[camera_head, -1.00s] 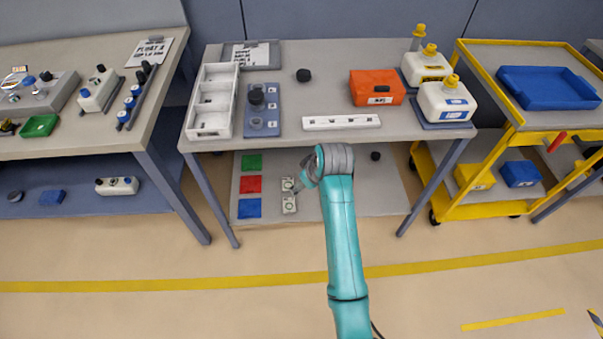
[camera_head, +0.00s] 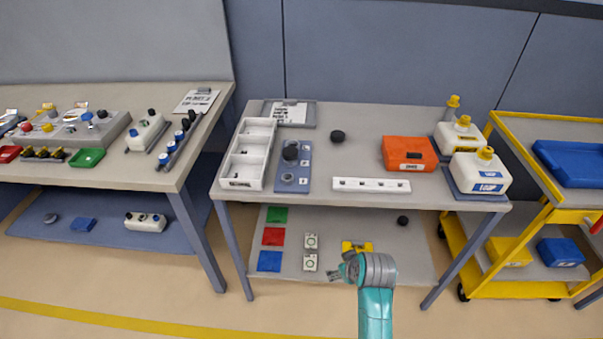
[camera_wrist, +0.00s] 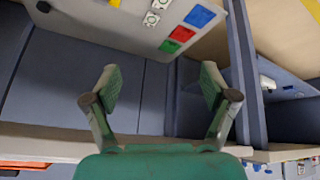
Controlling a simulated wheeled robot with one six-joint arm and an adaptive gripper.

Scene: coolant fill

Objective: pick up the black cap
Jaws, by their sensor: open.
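A round black cap (camera_head: 337,136) lies on the grey middle table, behind the white strip. Another small black round piece (camera_head: 402,220) lies on the lower shelf at the right; a dark round piece (camera_wrist: 43,6) also shows at the top left edge of the wrist view. A larger black knob-like piece (camera_head: 290,150) stands on a blue-grey plate. My gripper (camera_head: 338,274) is in front of the lower shelf, below the tabletop and apart from all of these. In the wrist view my gripper (camera_wrist: 158,84) has its fingers wide apart with nothing between them.
The tabletop (camera_head: 365,117) also holds a white divided tray (camera_head: 241,170), an orange box (camera_head: 409,154), a white strip (camera_head: 371,185) and white jugs (camera_head: 480,171) with yellow caps. The lower shelf holds coloured squares and a yellow piece (camera_head: 357,246). A yellow cart stands at the right.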

